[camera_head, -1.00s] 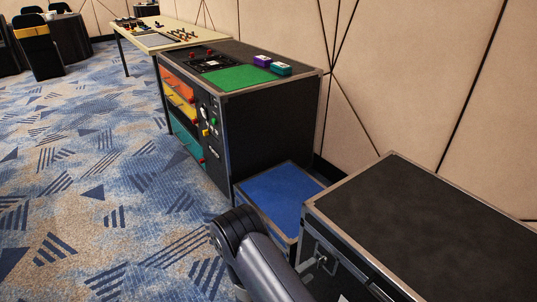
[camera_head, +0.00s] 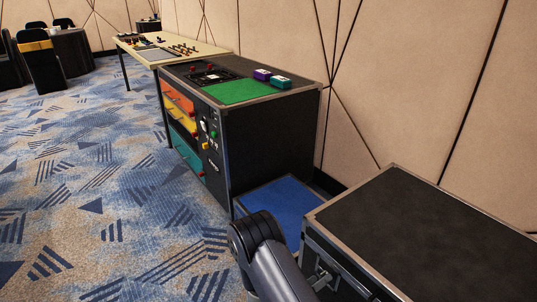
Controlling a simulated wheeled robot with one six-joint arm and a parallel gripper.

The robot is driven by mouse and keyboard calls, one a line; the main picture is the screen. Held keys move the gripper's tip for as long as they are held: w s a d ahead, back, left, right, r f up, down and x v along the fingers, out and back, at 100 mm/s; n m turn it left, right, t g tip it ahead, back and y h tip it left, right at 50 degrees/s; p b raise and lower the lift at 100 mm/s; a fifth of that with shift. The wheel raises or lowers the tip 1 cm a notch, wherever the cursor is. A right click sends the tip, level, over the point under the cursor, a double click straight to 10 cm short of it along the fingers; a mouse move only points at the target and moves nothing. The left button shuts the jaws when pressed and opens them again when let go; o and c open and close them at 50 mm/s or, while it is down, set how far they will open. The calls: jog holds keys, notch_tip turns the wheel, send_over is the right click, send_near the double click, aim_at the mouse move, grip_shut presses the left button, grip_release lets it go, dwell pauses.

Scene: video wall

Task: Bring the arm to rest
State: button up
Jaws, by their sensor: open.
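My arm (camera_head: 271,262) shows at the bottom of the head view, a dark grey link with a black rounded joint. It lies in front of the low blue-topped box (camera_head: 288,200) and left of the black flight case (camera_head: 440,225). I cannot tell whether it touches either one. My gripper is outside the picture, so its jaws are hidden.
A black cabinet (camera_head: 270,137) with coloured drawers carries a green mat (camera_head: 240,91), a purple box (camera_head: 262,75) and a teal box (camera_head: 281,83). A cream table (camera_head: 205,48) stands behind it. The patterned carpet at left is open. A panelled wall runs along the right.

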jog(key=shift+m+b, duration=0.3)
jog(key=shift+m, duration=5.1)
jog(key=shift+s+d, duration=0.1)
